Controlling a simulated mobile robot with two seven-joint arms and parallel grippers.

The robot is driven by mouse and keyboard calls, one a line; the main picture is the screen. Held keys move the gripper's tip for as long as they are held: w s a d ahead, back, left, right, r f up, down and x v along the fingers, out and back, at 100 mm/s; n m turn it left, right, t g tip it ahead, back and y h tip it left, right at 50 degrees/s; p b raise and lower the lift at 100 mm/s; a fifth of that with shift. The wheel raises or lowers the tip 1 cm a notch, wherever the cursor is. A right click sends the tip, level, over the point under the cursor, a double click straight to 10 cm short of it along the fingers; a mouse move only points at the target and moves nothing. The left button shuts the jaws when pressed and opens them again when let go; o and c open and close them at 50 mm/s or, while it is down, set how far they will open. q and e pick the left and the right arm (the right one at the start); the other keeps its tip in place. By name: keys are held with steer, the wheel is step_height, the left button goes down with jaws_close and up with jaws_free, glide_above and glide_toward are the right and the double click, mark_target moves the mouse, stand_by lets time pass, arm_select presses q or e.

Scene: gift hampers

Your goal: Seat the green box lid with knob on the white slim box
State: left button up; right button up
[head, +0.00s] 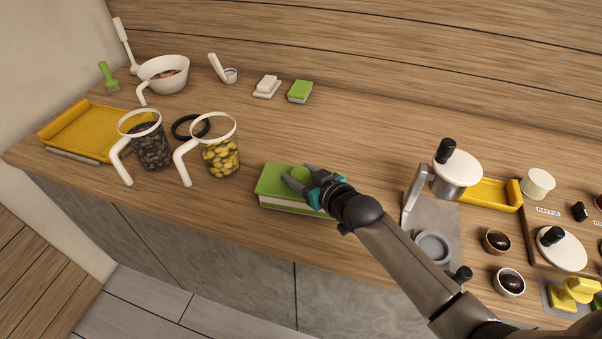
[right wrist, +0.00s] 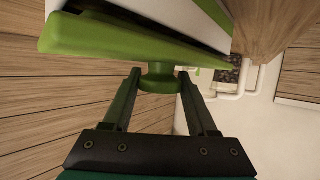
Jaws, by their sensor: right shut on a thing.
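The green box lid with knob (head: 279,179) lies over the white slim box (head: 288,205) near the counter's front edge. In the right wrist view the lid (right wrist: 120,42) shows close up with its round green knob (right wrist: 157,79), and part of the white box (right wrist: 150,9) shows behind it. The lid looks slightly skewed to the box there; I cannot tell whether it sits flush all round. My right gripper (head: 303,186) is at the lid, its fingers (right wrist: 160,85) on either side of the knob, shut on it. My left gripper is out of view.
Two clear jugs (head: 152,150) (head: 221,157) with white handles stand left of the box. A green sponge (head: 300,91) lies behind. The counter just left of the box is clear.

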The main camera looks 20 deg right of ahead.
steer(key=shift+f, duration=0.4)
stand_by(1.0)
steer(key=o, duration=1.4)
steer(key=shift+o, duration=0.2)
steer(key=shift+s, duration=0.1)
steer(key=p+v, duration=0.2)
steer(key=v, duration=1.3)
steer(key=shift+r, duration=0.1)
